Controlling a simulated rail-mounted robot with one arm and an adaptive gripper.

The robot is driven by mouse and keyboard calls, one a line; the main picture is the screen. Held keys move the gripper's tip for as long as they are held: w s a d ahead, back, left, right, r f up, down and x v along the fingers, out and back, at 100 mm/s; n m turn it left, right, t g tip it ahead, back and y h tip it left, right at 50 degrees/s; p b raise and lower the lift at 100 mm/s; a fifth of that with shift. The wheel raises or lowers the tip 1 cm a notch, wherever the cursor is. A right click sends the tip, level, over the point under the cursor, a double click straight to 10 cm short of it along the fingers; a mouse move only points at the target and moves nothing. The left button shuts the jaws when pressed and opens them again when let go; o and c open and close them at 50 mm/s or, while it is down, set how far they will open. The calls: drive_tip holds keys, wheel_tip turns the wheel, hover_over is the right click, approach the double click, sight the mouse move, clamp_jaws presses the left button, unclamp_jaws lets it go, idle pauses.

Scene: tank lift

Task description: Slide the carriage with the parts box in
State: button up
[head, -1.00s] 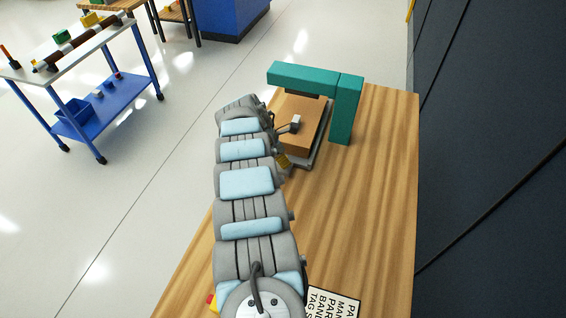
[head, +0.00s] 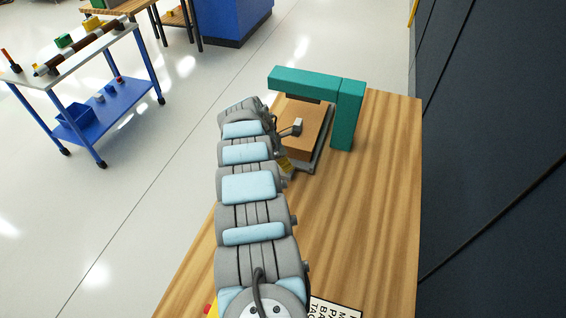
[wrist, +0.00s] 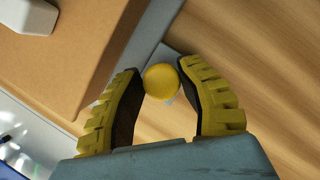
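The parts box (head: 312,128) is a brown block with a small pale piece (head: 297,126) on top. It sits on the grey carriage (head: 312,168), whose edge shows along the box's right and near sides. The box's far end lies under the teal arch (head: 347,115). In the wrist view the box (wrist: 85,50) fills the upper left, beside the grey carriage edge (wrist: 150,35). In the head view my arm hides most of the gripper.
The wooden table (head: 370,220) is clear to the right of the carriage and arch. A printed sign (head: 336,306) lies at its near edge. A dark wall (head: 480,150) stands at right. A blue cart (head: 115,105) with several items stands at far left.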

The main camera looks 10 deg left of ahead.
drive_tip(key=o, duration=0.3)
drive_tip(key=shift+w+d+r, duration=0.1)
drive_tip(key=shift+w+d, duration=0.15)
drive_tip(key=shift+a, duration=0.1)
drive_tip(key=shift+s, duration=0.1)
drive_tip(key=shift+r, duration=0.15)
drive_tip(key=shift+a+r, duration=0.15)
drive_tip(key=shift+v, duration=5.65)
drive_tip(key=shift+s, duration=0.1)
